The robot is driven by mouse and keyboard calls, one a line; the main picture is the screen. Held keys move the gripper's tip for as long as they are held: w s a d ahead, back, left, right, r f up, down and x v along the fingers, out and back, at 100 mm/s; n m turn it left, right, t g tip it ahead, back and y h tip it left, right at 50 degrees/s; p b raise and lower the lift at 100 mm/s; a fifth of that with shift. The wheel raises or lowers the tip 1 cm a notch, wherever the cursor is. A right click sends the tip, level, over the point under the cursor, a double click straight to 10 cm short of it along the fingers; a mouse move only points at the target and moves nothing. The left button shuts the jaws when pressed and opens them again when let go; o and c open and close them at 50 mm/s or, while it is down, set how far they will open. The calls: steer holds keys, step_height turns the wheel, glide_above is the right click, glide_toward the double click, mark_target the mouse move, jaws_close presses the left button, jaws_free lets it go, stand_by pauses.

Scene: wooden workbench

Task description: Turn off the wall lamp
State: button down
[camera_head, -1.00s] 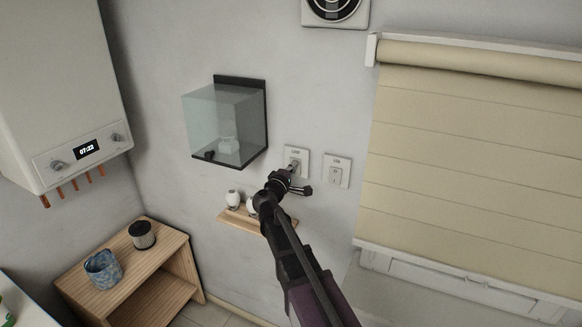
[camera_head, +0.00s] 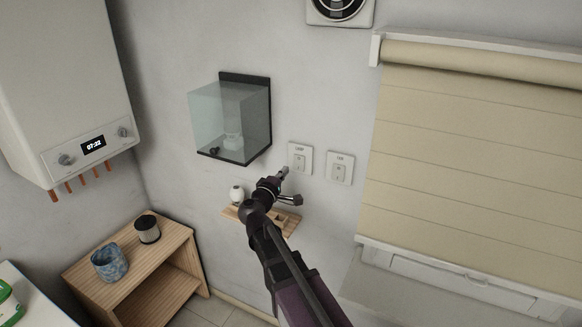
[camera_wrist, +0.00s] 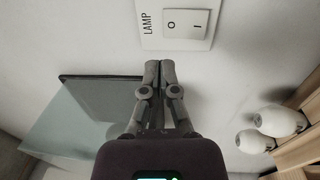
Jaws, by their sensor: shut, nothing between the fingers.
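The white switch plate marked LAMP (camera_head: 300,159) is on the wall, left of a second, similar plate. In the wrist view its rocker (camera_wrist: 186,23) shows O and I marks; I cannot tell which side is pressed in. My gripper (camera_head: 284,171) is shut and empty, its tips just below and left of the LAMP switch. In the wrist view the fingertips (camera_wrist: 160,66) are together, apart from the plate's edge. No lit wall lamp shows in either view.
A glass case (camera_head: 231,120) juts from the wall left of the switches. A small wooden shelf (camera_head: 287,226) with white rounded objects (camera_wrist: 280,121) is below. The second switch plate (camera_head: 340,168) and a blind (camera_head: 470,160) are to the right. A boiler (camera_head: 70,90) hangs at left.

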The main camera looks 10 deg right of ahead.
steer(key=v, duration=0.6)
steer(key=shift+r+p, duration=0.3)
steer(key=shift+r, duration=0.45)
steer(key=s+d+f+m+g+y, duration=0.1)
steer(key=s+d+f+m+g, duration=0.35)
steer(key=d+f, duration=0.2)
steer(key=s+d+f+m+g+y, duration=0.25)
steer(key=s+d+f+g, duration=0.2)
steer(key=f, duration=0.25)
steer(key=s+a+f+m+g+y, duration=0.3)
steer(key=s+f+g+y, duration=0.3)
steer(key=s, duration=0.4)
steer(key=shift+s+a+f+m+y, duration=0.15)
steer(key=shift+a+f+m+y, duration=0.25)
steer(key=shift+y, duration=0.65)
